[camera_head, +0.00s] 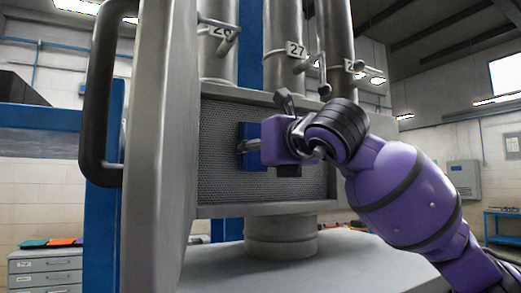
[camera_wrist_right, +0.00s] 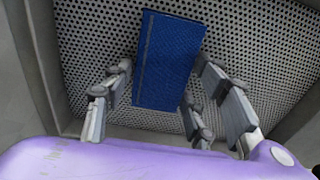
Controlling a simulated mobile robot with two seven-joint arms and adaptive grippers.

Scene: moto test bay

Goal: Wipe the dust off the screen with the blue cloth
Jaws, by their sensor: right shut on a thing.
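The screen (camera_head: 222,112) is a grey perforated metal panel in a steel frame, in the middle of the head view. It also fills the background of the right wrist view (camera_wrist_right: 258,50). The blue cloth (camera_head: 252,160) lies flat against or very close to the screen, near its middle. In the right wrist view the blue cloth (camera_wrist_right: 168,60) shows between the fingers. My right gripper (camera_head: 250,147) is shut on the cloth, and its purple wrist hides part of the screen's right side. I cannot make out dust clearly. My left gripper is not in view.
An open metal door with a black handle (camera_head: 100,95) stands at the left, beside the screen. Numbered vertical pipes (camera_head: 284,40) with valve levers rise above the screen. A round pedestal (camera_head: 280,238) stands below on a grey surface. Drawers (camera_head: 45,270) stand at far left.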

